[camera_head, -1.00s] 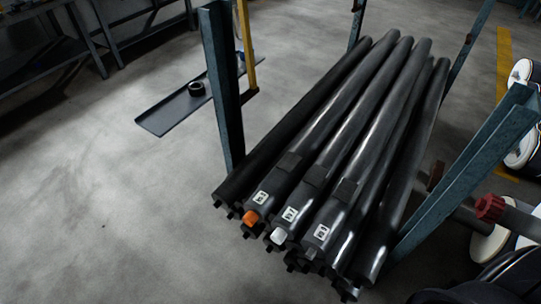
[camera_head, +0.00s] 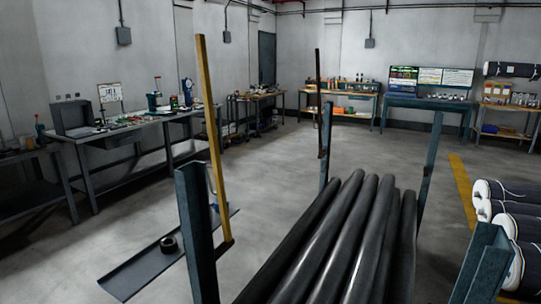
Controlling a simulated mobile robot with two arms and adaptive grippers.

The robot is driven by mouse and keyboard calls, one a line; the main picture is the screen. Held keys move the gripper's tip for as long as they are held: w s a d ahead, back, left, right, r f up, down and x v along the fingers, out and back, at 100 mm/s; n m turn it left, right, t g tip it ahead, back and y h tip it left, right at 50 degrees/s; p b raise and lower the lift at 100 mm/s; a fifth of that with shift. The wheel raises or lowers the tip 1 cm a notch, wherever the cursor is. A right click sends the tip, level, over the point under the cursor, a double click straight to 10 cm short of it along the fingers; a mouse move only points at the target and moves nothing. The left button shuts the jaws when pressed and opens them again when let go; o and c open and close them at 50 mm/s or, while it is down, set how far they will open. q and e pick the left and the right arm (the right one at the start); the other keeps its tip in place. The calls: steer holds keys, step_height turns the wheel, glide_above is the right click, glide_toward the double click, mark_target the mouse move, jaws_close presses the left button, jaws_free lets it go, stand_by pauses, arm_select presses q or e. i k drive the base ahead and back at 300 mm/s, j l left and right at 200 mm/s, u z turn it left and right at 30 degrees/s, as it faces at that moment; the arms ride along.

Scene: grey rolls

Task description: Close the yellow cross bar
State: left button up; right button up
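A yellow cross bar (camera_head: 211,135) stands nearly upright at the left front post (camera_head: 197,230) of the rack, its lower end at a dark bracket on the post. It is raised and does not span the rack. Dark grey rolls (camera_head: 345,235) lie between the rack's teal posts, with their near ends out of view. The right front post (camera_head: 484,264) shows at the lower right. Neither of my grippers is in view.
A dark bar (camera_head: 319,100) stands upright at the far left post. A flat tray (camera_head: 140,275) with a black tape ring (camera_head: 168,243) lies on the floor at left. White-ended rolls (camera_head: 510,225) are stacked at right.

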mark_target(204, 69)
steer(key=i+j+z, duration=0.15)
steer(key=j+z, duration=0.25)
steer(key=j, duration=0.2)
steer(key=i+j+z, duration=0.1)
steer(key=j+z, duration=0.35)
steer(key=j, duration=0.15)
steer(key=j+z, duration=0.4)
steer(key=j, duration=0.85)
steer(key=k+j+z, duration=0.1)
steer(key=j, duration=1.2)
steer(key=k+j, duration=0.1)
steer(key=j, duration=0.55)
steer(key=z, duration=0.05)
